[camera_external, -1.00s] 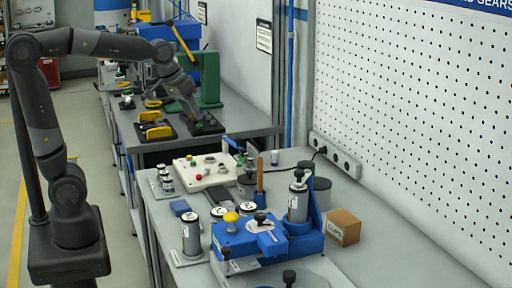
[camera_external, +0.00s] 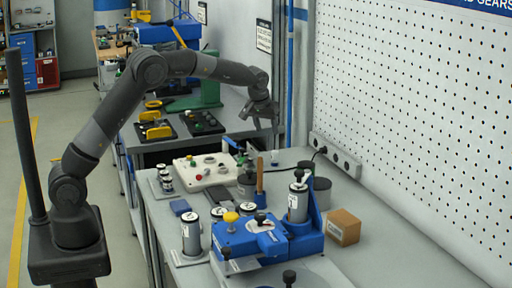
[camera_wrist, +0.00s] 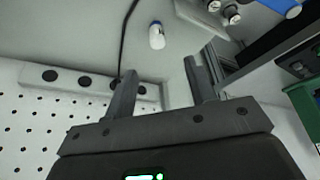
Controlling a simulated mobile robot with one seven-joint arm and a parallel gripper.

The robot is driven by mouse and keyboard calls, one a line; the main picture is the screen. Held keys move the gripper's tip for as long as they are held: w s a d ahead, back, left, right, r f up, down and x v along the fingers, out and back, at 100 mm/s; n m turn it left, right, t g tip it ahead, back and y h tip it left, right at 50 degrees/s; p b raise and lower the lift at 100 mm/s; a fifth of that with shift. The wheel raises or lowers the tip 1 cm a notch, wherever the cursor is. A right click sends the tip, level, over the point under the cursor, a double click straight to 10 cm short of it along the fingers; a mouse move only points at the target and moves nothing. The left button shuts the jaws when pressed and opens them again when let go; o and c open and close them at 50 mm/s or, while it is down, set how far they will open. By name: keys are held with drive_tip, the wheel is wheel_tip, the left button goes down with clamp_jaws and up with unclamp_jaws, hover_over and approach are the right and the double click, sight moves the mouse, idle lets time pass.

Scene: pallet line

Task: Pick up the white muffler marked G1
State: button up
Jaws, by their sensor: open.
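A small white cylinder (camera_external: 275,157) stands on the near bench close to the wall. In the wrist view the white cylinder (camera_wrist: 157,41) has a blue end and lies ahead of the fingers, between their directions. It looks like the white muffler, but no G1 mark can be read. My gripper (camera_external: 275,120) is above this cylinder, near the bench's far end. In the wrist view my gripper (camera_wrist: 160,72) is open, with nothing between its fingers, and is apart from the cylinder.
A power strip (camera_external: 335,155) and a black cable run along the wall near the cylinder. A cream control box (camera_external: 205,172) stands to its left. A blue fixture (camera_external: 265,240), dark cylinders and a cardboard box (camera_external: 343,228) stand nearer. A pegboard wall (camera_external: 410,110) bounds the right.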

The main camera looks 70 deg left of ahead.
sight(275, 151)
drive_tip(key=x, duration=0.9)
drive_tip(key=w+x, duration=0.1)
drive_tip(key=x, duration=0.3)
drive_tip(key=shift+r, duration=0.1)
drive_tip(key=c, duration=1.1)
